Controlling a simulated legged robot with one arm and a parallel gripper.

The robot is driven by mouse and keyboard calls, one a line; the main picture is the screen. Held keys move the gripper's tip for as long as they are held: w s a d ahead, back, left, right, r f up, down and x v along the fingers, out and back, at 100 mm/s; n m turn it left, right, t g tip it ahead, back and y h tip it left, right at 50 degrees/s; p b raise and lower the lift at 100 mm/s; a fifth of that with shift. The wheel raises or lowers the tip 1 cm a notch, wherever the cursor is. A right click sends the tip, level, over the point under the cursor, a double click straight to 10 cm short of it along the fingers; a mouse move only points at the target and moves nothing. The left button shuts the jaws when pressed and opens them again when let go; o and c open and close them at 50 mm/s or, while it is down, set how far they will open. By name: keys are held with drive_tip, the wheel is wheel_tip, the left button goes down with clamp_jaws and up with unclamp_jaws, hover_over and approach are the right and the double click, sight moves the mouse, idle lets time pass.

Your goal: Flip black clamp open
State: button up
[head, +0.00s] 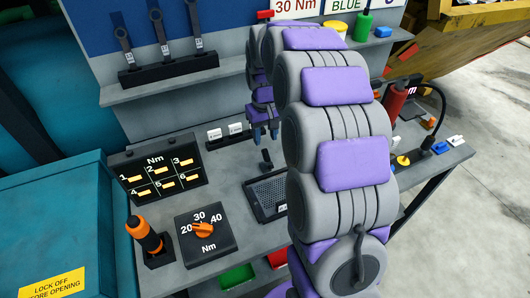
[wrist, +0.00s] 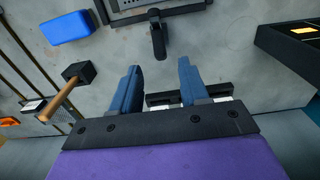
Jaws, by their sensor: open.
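The black clamp (head: 266,159) is a small dark lever at the far edge of a black-framed mesh tray (head: 252,205) on the grey bench. In the wrist view the clamp (wrist: 158,40) is just beyond my fingertips, roughly centred between them, and the tray's edge (wrist: 165,14) is behind it. My gripper (head: 265,134) has two blue fingers. In the wrist view my gripper (wrist: 160,66) is open, with nothing between its fingers. It appears apart from the clamp. My arm hides part of the tray in the head view.
A black rack with white blocks (head: 215,134) stands near my gripper. An orange dial panel (head: 206,235) and a numbered Nm panel (head: 158,172) are to the left. The wrist view shows a blue block (wrist: 68,28) and a wooden-handled mallet (wrist: 62,96).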

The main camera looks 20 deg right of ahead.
sight(265, 150)
wheel_tip(265, 150, down, 7)
drive_tip(key=shift+f+b, duration=0.1)
drive_tip(key=shift+b, duration=0.55)
drive_tip(key=shift+c, duration=0.2)
clamp_jaws()
